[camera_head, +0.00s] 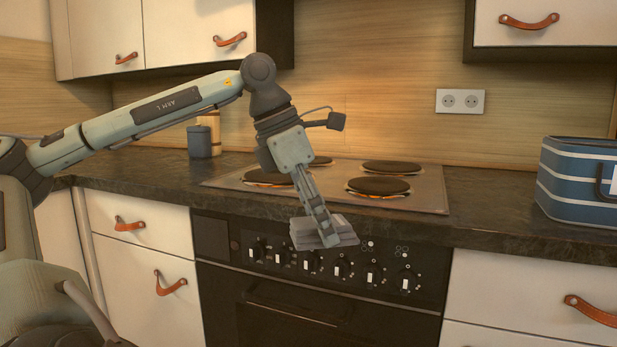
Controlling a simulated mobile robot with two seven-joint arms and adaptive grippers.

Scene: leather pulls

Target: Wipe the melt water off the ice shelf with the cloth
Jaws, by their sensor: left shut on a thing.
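My left gripper (328,236) reaches in from the left and points down in front of the stove. It is shut on a folded grey cloth (345,232). The cloth is held in the air in front of the stove's knob panel, near the counter's front edge, and hides part of that panel. I see no ice shelf and no melt water in this view. My right gripper is not in view.
A stove top (432,200) with several dark hotplates is set in the dark counter (480,225). A blue striped box (580,185) stands at the right. A dark canister (200,142) stands at the back left. Drawers with leather pulls (130,224) flank the oven (300,305).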

